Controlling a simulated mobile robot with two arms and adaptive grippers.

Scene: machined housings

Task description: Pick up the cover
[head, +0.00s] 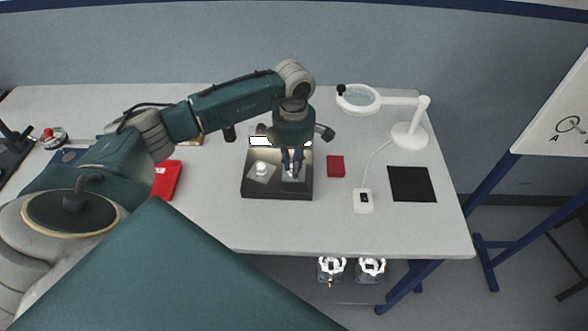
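A dark tray (250,192) lies on the grey table near its middle. In its left part is a pale, tilted square piece (259,174) with a small white round part on it. In its right part is a flat pale grey piece (296,179), partly hidden by my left gripper. Either could be the cover; I cannot tell which. My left gripper (292,174) points straight down over the right piece, its fingertips at or just above it. The fingers are small and dark here, so I cannot see whether they grip anything. My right gripper is not in view.
Two small white-and-dark objects (350,270) sit below the table.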

